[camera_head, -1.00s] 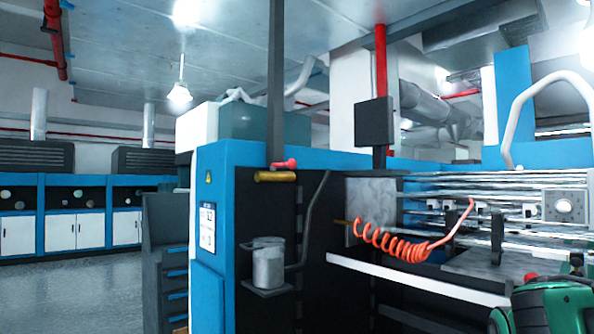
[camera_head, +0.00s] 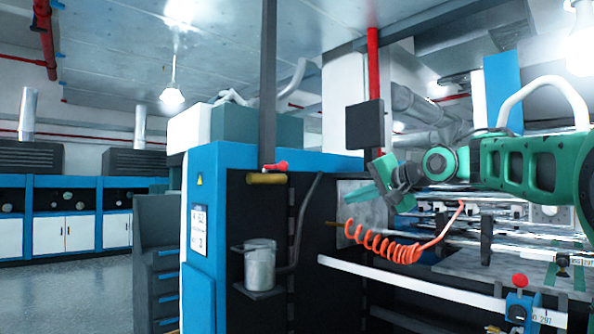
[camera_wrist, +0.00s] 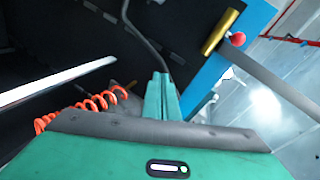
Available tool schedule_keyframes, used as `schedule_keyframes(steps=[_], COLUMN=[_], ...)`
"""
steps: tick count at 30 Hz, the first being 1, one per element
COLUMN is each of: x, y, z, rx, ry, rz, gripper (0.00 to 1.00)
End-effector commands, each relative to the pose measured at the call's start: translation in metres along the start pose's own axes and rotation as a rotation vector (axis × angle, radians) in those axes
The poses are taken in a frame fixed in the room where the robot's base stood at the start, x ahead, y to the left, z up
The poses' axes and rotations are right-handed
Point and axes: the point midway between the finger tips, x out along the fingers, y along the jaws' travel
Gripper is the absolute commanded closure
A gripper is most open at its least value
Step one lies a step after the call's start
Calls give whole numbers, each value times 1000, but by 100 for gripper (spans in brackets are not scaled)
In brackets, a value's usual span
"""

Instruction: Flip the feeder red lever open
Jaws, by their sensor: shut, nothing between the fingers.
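A red lever (camera_head: 275,166) with a rounded end sits beside a brass cylinder (camera_head: 267,178), at the top of the dark recess in the blue machine. In the wrist view the red lever (camera_wrist: 237,39) shows at the upper right, beside the brass cylinder (camera_wrist: 220,32). My gripper (camera_head: 366,196) reaches in from the right in the head view, to the right of the lever and slightly lower, apart from it. In the wrist view its green fingers (camera_wrist: 161,95) are together and empty, pointing into the dark recess.
An orange coiled hose (camera_head: 385,245) hangs below my gripper. A grey bent pipe (camera_head: 302,222) and a metal can (camera_head: 260,265) stand left of it. A red knob (camera_head: 520,280) tops a blue block at lower right.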

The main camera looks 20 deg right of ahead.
Motion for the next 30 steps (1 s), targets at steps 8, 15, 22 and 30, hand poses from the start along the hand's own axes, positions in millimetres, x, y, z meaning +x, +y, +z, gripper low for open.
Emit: schedule_keyframes(steps=[8, 15, 22, 30], x=[-9, -12, -12, 14], y=[-95, -108, -108, -114], z=[-3, 1, 1, 4], rx=[120, 141, 140, 140], ry=[-98, -124, -123, -125], rz=[-245, -279, -276, -275], gripper=[100, 100, 100, 100])
